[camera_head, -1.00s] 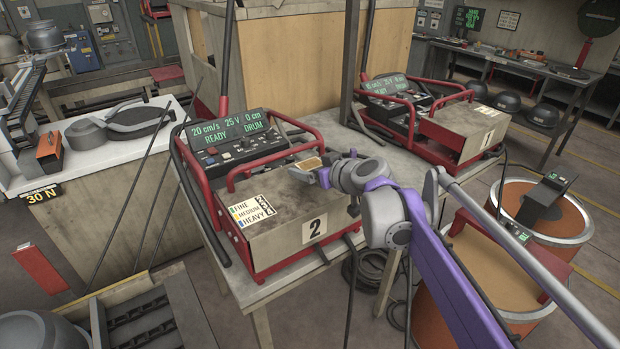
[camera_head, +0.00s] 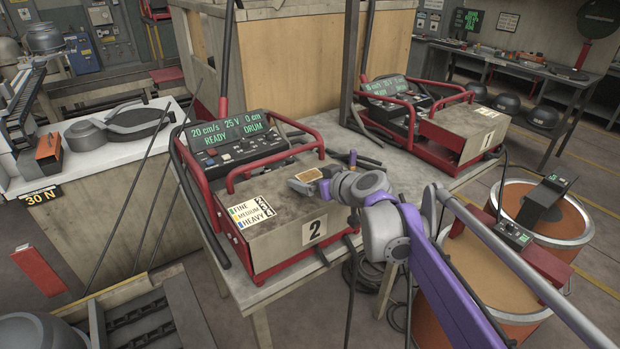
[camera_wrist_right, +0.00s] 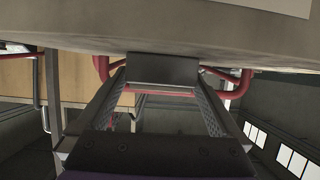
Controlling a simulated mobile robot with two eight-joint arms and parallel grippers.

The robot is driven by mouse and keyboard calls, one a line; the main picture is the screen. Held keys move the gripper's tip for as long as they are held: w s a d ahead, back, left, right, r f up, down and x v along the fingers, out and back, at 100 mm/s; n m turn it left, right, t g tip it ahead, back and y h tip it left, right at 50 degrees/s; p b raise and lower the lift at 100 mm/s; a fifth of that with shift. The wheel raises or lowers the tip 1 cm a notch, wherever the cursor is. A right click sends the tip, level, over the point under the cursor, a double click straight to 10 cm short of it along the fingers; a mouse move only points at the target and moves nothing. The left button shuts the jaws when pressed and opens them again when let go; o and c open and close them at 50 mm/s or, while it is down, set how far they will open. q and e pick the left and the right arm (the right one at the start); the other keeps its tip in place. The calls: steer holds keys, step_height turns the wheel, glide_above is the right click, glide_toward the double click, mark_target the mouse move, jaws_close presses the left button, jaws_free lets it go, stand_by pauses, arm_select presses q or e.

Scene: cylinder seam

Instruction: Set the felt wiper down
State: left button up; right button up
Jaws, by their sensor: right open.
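The felt wiper (camera_head: 309,175), a small block with a tan face, rests on or very close to the top of the unit marked 2 (camera_head: 285,215). My right gripper (camera_head: 320,184) is at this block, low over the unit's top. In the right wrist view the open fingers (camera_wrist_right: 163,88) reach toward a grey block (camera_wrist_right: 163,68), which looks like the wiper's body, against the pale surface. Exact finger contact with it cannot be told. My left gripper is not in view.
Red tube rails and a lit control panel (camera_head: 228,131) stand behind the wiper. A fine/medium/heavy label (camera_head: 252,211) lies to its left. A similar unit marked 1 (camera_head: 462,130) stands behind right. Orange drums (camera_head: 545,212) stand at the right.

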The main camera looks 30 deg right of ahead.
steer(key=a+v, duration=0.1)
steer(key=v, duration=1.1)
steer(key=s+a+f+g+y, duration=0.2)
steer(key=s+a+f+g, duration=0.25)
steer(key=a+f, duration=0.65)
steer(key=s+a+f+g+h, duration=0.3)
steer(key=s+a+f, duration=0.1)
steer(key=s+f, duration=0.8)
step_height(320, 180, down, 2)
steer(key=shift+s+f+m+p, duration=0.1)
steer(key=shift+s+m+p, duration=0.1)
steer(key=shift+m+p, duration=0.2)
steer(key=shift+d, duration=0.1)
